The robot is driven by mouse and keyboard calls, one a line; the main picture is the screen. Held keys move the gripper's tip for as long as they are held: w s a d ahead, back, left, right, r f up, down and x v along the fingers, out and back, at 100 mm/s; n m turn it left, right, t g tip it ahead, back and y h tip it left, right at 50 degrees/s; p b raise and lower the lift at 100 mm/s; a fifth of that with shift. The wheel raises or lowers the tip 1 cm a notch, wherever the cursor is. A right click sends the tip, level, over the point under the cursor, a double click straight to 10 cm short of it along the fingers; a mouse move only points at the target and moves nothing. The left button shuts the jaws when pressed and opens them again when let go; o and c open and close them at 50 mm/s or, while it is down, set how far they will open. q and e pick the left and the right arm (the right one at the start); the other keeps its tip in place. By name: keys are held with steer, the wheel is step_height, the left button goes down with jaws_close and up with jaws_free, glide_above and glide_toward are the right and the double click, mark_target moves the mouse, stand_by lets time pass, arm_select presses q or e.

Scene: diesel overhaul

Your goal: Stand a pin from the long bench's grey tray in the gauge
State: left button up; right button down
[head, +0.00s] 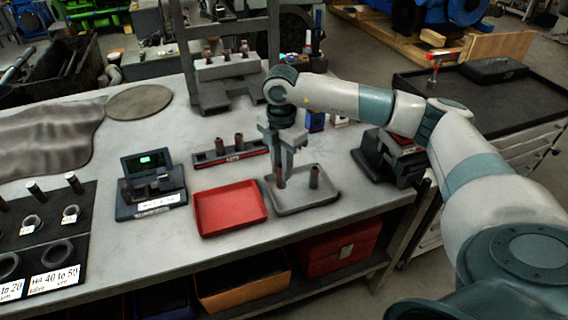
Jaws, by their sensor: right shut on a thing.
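The grey tray (305,202) lies on the long bench near its front right edge. Two dark reddish pins stand in it. My right gripper (282,168) points down over the tray's left part and is shut on the left pin (281,181); I cannot tell if this pin still touches the tray. The other pin (314,177) stands upright to the right, apart from the gripper. The gauge (150,196) appears to be the dark device with a lit green display, left of the red tray, with a white label on its front. My left gripper is out of view.
An empty red tray (230,207) lies between gauge and grey tray. Behind it is a dark rack (230,156) with two pins. A dark press-like stand (225,90), a black device (388,160) and a dark board with rings (50,245) are also on the bench.

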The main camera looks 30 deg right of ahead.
steer(key=s+a+m+b, duration=0.3)
steer(key=s+a+m, duration=0.9)
steer(key=m, duration=0.8)
steer(key=shift+s+a+r, duration=0.25)
steer(key=shift+a+r, duration=0.05)
steer(key=shift+a, duration=0.7)
steer(key=shift+a, duration=0.1)
